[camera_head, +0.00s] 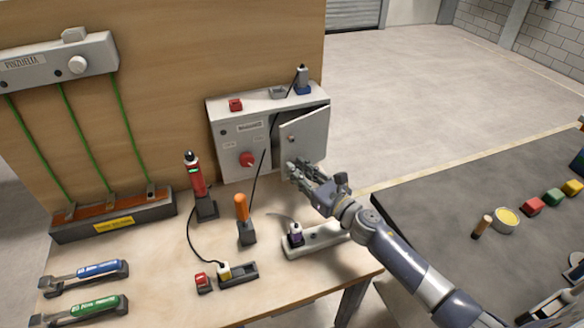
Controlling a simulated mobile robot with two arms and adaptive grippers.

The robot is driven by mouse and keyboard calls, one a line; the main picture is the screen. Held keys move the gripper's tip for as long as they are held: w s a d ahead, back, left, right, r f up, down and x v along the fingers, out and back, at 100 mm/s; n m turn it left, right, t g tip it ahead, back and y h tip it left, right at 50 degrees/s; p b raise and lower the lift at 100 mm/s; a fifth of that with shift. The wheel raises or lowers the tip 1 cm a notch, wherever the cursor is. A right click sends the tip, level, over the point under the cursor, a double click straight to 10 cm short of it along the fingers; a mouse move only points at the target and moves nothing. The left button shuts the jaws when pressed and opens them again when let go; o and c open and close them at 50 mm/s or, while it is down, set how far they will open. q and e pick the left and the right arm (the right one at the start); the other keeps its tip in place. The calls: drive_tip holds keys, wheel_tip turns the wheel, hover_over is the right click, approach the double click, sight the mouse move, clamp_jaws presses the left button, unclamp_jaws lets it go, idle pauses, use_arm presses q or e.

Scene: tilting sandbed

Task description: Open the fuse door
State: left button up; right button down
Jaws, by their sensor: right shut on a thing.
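A light grey control box (229,158) stands against the wooden back panel. Its fuse door (310,132) is on the right part of the front, with a small round knob near its left edge. The door stands ajar at an angle, with a dark gap along its left side. My right gripper (293,169) is at the lower edge of the door and is shut on it; its fingers hide the exact contact. The inside of the box is mostly hidden. My left gripper is not in view.
A black cable (264,155) hangs in front of the box, beside the door. A dark table (440,205) with coloured blocks is at right.

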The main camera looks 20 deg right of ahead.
drive_tip(key=shift+s+d+n+g+y+b, duration=0.3)
drive_tip(key=shift+s+d+n+y, duration=0.2)
drive_tip(key=shift+y, duration=0.2)
drive_tip(key=c, duration=1.4)
unclamp_jaws()
drive_tip(key=shift+c, duration=0.2)
drive_tip(key=v, duration=1.2)
